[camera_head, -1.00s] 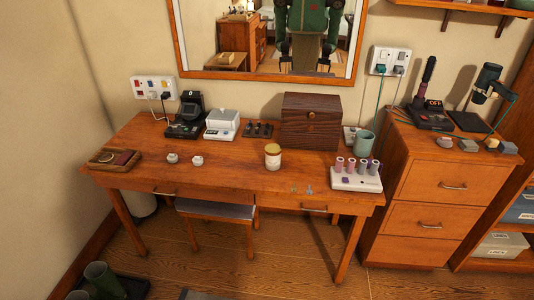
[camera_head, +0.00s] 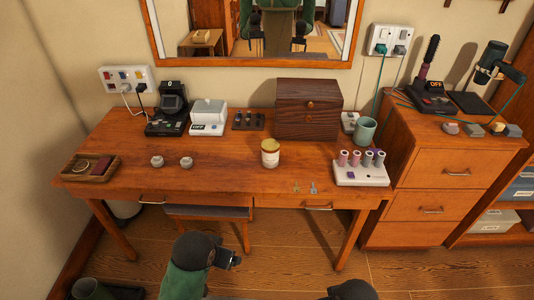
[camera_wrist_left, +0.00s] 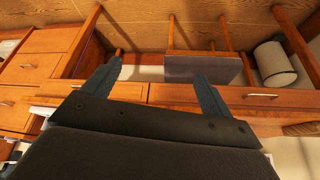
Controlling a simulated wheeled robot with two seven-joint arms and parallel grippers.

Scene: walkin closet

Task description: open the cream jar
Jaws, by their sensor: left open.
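The cream jar (camera_head: 270,153) is a pale jar with a gold-brown lid. It stands upright on the wooden dressing table (camera_head: 222,183), right of the middle, with its lid on. My left gripper (camera_head: 236,260) is low in the head view, in front of the table and apart from the jar. In the left wrist view its two fingers (camera_wrist_left: 158,78) are spread with nothing between them. The jar cannot be made out in that view. A dark part of my right arm shows at the bottom edge of the head view, but its gripper is out of sight.
Two small knobs (camera_head: 171,162) and a wooden tray (camera_head: 90,167) lie left of the jar. A dark wooden box (camera_head: 308,110) stands behind it. A white rack of rollers (camera_head: 360,174) and a green cup (camera_head: 365,131) are to the right. A stool (camera_head: 206,212) is under the table.

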